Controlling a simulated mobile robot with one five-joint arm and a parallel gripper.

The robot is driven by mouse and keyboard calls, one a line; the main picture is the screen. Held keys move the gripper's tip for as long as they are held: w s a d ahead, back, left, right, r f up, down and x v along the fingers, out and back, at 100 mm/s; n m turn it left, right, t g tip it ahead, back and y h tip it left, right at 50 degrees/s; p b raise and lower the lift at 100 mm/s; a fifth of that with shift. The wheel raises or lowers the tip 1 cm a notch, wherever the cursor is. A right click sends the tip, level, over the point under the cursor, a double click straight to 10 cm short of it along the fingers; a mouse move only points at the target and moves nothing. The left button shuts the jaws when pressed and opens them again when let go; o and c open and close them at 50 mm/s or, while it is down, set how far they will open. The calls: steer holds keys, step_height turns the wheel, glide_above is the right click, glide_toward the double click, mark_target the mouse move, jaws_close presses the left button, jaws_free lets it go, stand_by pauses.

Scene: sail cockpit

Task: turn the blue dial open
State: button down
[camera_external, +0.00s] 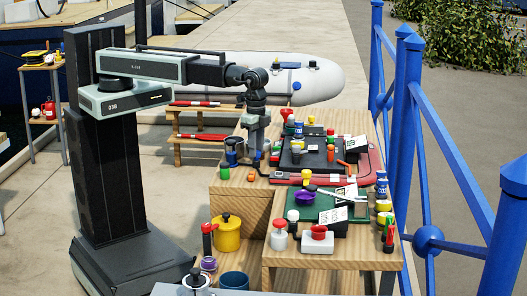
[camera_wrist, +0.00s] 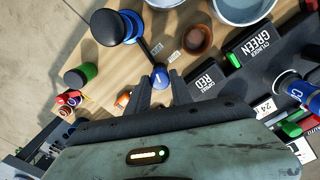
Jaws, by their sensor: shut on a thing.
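My gripper (camera_wrist: 160,80) points down at the wooden table top. In the wrist view its two dark fingers are on either side of a small round blue dial (camera_wrist: 162,77) with a white mark, and they are shut on it. Which way the mark points is too small to tell. In the outside view my gripper (camera_external: 256,160) is low over the table's left rear part. The dial is mostly hidden there by the fingers.
A black-and-blue knob (camera_wrist: 115,27) with a dark lever, a brown cup (camera_wrist: 197,40) and an orange piece (camera_wrist: 123,99) are close to my fingers. Black labelled trays (camera_wrist: 255,50) lie to the right. A blue railing (camera_external: 440,140) stands beyond the table (camera_external: 240,197).

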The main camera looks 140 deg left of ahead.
steer(key=shift+n, duration=0.3)
steer(key=c, duration=1.1)
jaws_free()
step_height(320, 180, up, 8)
steer(key=p, duration=0.8)
steer(key=shift+f, duration=0.1)
